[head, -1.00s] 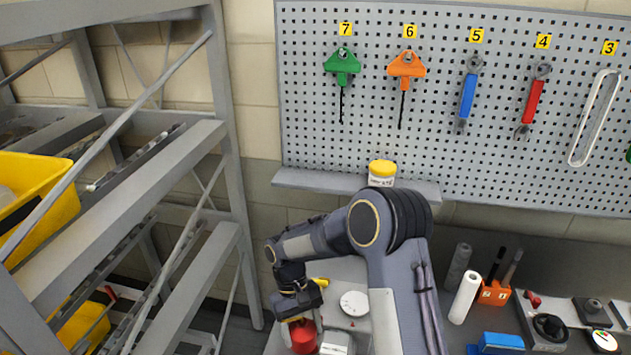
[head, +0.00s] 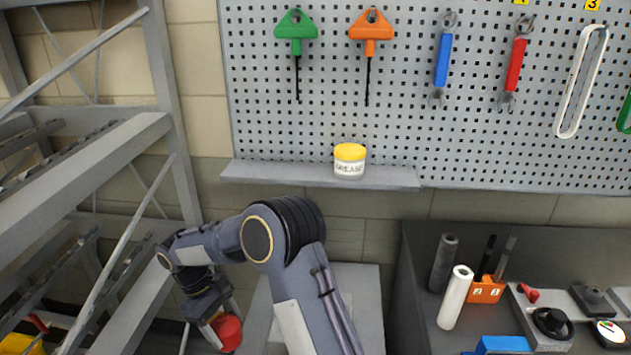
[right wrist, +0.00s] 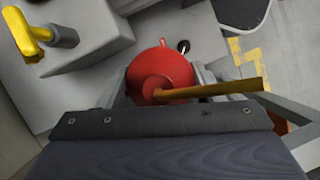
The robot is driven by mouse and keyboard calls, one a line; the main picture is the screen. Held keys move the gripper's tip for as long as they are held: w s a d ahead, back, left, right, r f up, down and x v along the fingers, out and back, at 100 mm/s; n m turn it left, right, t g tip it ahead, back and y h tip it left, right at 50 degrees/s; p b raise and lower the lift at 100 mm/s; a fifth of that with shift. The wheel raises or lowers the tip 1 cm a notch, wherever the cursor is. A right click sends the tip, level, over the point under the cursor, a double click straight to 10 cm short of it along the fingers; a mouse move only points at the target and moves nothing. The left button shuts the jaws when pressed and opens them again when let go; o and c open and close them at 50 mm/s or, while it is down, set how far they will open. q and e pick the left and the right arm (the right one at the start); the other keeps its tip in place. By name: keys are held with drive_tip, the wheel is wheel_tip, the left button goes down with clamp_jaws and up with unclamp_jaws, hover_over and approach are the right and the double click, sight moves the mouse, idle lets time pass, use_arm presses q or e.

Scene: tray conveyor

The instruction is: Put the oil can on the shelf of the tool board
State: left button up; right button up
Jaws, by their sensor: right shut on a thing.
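The red oil can (head: 229,332) is held in my right gripper (head: 216,322), low at the left of the head view. In the right wrist view the oil can (right wrist: 160,72) shows its round red top and a thin yellowish spout pointing right. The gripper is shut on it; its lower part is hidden. The tool board (head: 420,90) is a perforated grey panel at the back. Its shelf (head: 270,173) is a narrow grey ledge along the board's lower left. My gripper is well below and left of the shelf. My left gripper is not in view.
A white grease tub with a yellow lid (head: 349,161) stands on the shelf, with bare shelf on both sides. A grey metal rack (head: 110,150) stands close to the left of my right arm. A bench (head: 420,300) with rolls and tools is at the right.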

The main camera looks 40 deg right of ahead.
drive_tip(key=d+r+n+t+h+p, duration=0.1)
drive_tip(key=d+r+n+t+p, duration=0.3)
drive_tip(key=r, duration=1.1)
drive_tip(key=d+r+n+h+p, duration=0.15)
drive_tip(key=d+r+n, duration=0.6)
drive_tip(key=r, duration=0.75)
drive_tip(key=d+r+n+t+p, duration=0.3)
drive_tip(key=r+n, duration=0.4)
drive_tip(key=r, duration=0.8)
drive_tip(key=p, duration=0.3)
hover_over(274, 169)
drive_tip(key=shift+n+g, duration=0.3)
drive_tip(key=shift+n, duration=0.05)
drive_tip(key=f, duration=0.8)
drive_tip(key=shift+s+a+f, duration=0.2)
drive_tip(key=shift+f, duration=0.15)
drive_tip(key=shift+w+d+f+p, duration=0.1)
drive_tip(key=shift+f+p, duration=0.05)
drive_tip(key=shift+f, duration=0.75)
drive_tip(key=shift+w+d+f+p, duration=0.1)
drive_tip(key=shift+f+p, duration=0.05)
drive_tip(key=shift+f, duration=0.75)
